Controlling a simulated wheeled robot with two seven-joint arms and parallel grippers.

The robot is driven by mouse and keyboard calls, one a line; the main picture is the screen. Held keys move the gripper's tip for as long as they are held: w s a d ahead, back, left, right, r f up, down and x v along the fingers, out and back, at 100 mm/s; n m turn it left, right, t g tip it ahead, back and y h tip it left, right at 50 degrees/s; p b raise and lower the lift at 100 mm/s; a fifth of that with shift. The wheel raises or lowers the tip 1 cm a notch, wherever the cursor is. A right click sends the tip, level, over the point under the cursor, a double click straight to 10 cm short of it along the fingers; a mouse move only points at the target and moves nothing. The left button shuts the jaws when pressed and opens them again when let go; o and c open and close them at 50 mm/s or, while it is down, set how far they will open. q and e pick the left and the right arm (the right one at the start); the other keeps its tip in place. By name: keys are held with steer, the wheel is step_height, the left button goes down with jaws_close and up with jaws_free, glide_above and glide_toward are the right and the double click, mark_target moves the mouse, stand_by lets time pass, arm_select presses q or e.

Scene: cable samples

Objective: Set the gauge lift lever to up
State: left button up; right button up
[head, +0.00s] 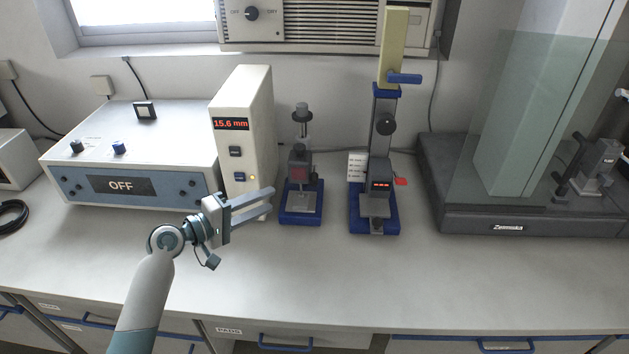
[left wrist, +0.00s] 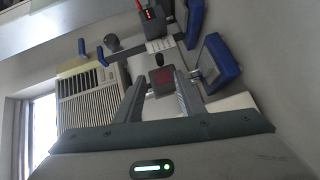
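The small gauge (head: 300,172) stands on a blue base, with a dark red window on its grey body and a round knob on top. A small dark lever-like part (head: 317,177) shows at its right side; I cannot tell its setting. My left gripper (head: 272,200) is open and empty, pointing right, a little left of the gauge's base. In the left wrist view the gauge's window (left wrist: 162,77) appears beyond and between the open fingers (left wrist: 160,102); the blue base (left wrist: 218,62) is to the right. The right gripper is not in view.
A cream display box (head: 243,130) reading 15.6 mm stands just behind my left gripper. An instrument marked OFF (head: 135,150) is on the left. A taller blue-based stand (head: 384,120) is right of the gauge, then a glass-fronted unit (head: 540,90). The front bench top is clear.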

mark_target(314, 181)
arm_select(q)
steer(key=p+x, duration=0.3)
steer(key=x, duration=1.4)
jaws_close()
